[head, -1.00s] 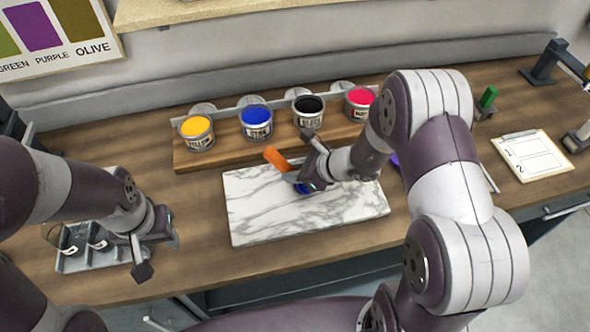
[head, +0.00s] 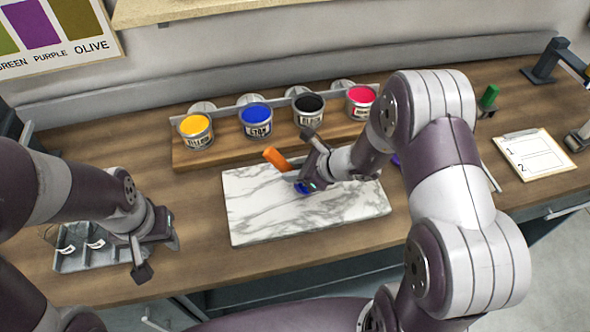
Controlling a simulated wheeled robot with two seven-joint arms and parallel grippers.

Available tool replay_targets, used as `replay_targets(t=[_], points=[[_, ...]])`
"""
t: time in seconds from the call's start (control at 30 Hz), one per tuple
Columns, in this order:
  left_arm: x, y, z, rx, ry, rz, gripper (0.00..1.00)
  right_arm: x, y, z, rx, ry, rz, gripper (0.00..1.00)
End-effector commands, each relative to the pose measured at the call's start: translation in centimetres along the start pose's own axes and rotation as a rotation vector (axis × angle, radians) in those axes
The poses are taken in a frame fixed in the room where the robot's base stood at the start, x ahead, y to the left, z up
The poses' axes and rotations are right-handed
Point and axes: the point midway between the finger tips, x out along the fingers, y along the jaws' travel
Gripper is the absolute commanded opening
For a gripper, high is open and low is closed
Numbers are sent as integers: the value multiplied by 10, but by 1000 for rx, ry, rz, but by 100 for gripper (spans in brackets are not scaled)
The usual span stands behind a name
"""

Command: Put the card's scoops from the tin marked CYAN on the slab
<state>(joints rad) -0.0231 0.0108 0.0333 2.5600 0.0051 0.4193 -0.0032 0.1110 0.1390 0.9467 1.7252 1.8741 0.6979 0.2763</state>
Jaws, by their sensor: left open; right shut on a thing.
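The tin with blue ink (head: 257,121) stands in the row on the wooden rack; its blurred label appears to read CYAN. The white marble slab (head: 265,215) lies in front of the rack. My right gripper (head: 297,174) is over the slab's back part, shut on a tool with an orange handle (head: 276,159). A bit of blue (head: 301,188) shows just under this gripper; whether it is on the tool or the slab I cannot tell. My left gripper (head: 158,258) is open and empty beside the grey tray. The card (head: 534,154) lies at right, marked 1 and 2; its writing is unreadable.
Yellow (head: 197,132), black (head: 309,109) and red (head: 361,103) tins stand on the rack (head: 195,160). A grey tray (head: 75,262) with small items is at left. A green-topped object (head: 489,97) stands near the card. The slab's front is clear.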

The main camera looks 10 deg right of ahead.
Motion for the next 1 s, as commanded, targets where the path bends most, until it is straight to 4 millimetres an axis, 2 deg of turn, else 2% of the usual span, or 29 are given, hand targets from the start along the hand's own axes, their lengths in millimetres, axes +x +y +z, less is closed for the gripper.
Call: replay_targets(t=[1.0], points=[[8,0,1,0,0,0,43,2,1,-3,1,2,2,0]])
